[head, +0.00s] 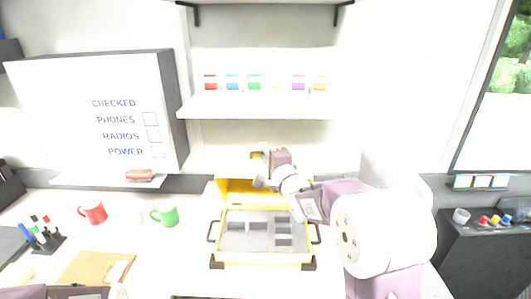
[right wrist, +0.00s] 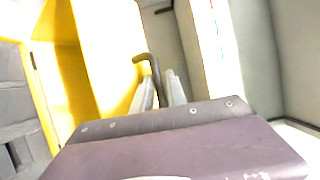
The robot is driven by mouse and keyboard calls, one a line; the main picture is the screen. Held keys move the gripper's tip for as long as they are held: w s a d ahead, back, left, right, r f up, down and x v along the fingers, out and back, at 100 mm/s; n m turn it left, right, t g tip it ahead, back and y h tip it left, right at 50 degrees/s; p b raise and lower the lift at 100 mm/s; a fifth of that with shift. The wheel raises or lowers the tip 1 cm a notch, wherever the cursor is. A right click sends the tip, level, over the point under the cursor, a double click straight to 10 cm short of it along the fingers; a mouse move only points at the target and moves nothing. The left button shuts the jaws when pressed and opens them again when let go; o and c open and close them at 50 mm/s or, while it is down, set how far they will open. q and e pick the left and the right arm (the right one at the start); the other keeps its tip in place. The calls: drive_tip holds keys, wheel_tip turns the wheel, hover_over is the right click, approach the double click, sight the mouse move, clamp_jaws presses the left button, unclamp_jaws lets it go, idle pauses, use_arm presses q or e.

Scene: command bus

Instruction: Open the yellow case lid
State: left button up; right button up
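The yellow case (head: 262,262) sits on the white counter in the middle of the head view. Its grey compartment tray is exposed. The yellow lid (head: 236,190) stands raised at the back of the case, and its inner side shows. In the right wrist view the lid (right wrist: 105,50) is a yellow panel with a dark hooked handle (right wrist: 140,57). My right gripper (right wrist: 162,92) is at the lid's edge, with its fingers close on either side of the handle. A part of my left arm shows at the bottom left of the head view; its fingers do not show.
A red mug (head: 94,213), a green mug (head: 166,217), a clipboard (head: 95,268) and a pen holder (head: 45,242) stand left of the case. A shelf (head: 262,105) with coloured items hangs above. A dark console (head: 480,245) is at the right.

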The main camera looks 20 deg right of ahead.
drive_tip(key=shift+w+f, duration=0.2)
drive_tip(key=shift+s, duration=0.1)
idle(0.4)
drive_tip(key=shift+s, duration=0.25)
drive_tip(key=s+d+b, duration=0.1)
drive_tip(key=s, duration=0.7)
drive_tip(key=shift+s, duration=0.2)
drive_tip(key=shift+r, duration=0.1)
